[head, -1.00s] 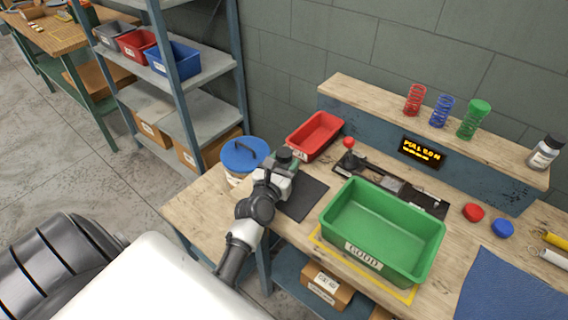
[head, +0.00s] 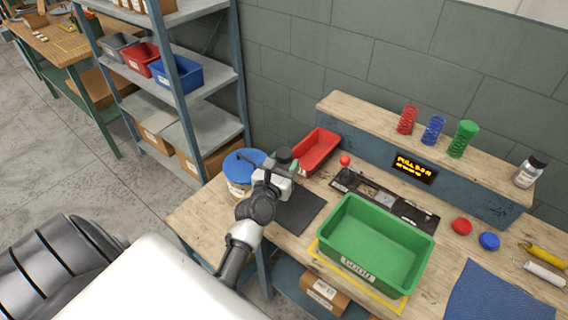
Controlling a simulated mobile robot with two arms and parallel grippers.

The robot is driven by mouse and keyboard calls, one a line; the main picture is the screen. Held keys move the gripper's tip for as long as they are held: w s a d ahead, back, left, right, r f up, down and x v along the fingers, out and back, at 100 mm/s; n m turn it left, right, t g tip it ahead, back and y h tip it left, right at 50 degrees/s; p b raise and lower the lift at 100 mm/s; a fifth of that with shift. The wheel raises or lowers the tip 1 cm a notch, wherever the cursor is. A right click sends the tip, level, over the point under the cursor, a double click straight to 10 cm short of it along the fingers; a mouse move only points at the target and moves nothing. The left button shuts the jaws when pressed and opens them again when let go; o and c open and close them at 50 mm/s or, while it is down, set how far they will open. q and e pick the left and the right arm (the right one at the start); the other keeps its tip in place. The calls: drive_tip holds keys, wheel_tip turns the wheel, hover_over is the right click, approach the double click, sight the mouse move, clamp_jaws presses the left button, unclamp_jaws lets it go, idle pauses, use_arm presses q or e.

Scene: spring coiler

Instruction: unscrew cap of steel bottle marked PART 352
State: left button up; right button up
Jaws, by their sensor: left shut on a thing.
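My left gripper (head: 286,168) is above the back edge of the dark mat, between the blue-lidded bucket and the red bin. It is shut on a dark round-topped thing (head: 283,154). The gripper hides most of that thing, so I cannot tell if it is a capped bottle, and no marking shows. A small grey-white bottle (head: 529,172) with a black cap (head: 538,159) stands upright on the raised shelf at the right. Its label is too small to read. My right gripper is not in view.
The dark mat (head: 300,212) lies below my gripper. The blue-lidded bucket (head: 240,186) is to its left, the red bin (head: 316,150) behind it. The green bin (head: 374,246) and a lever fixture (head: 388,200) stand to the right. Springs (head: 433,130) stand on the shelf.

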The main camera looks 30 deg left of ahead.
use_arm(q)
drive_tip(key=shift+c, duration=1.3)
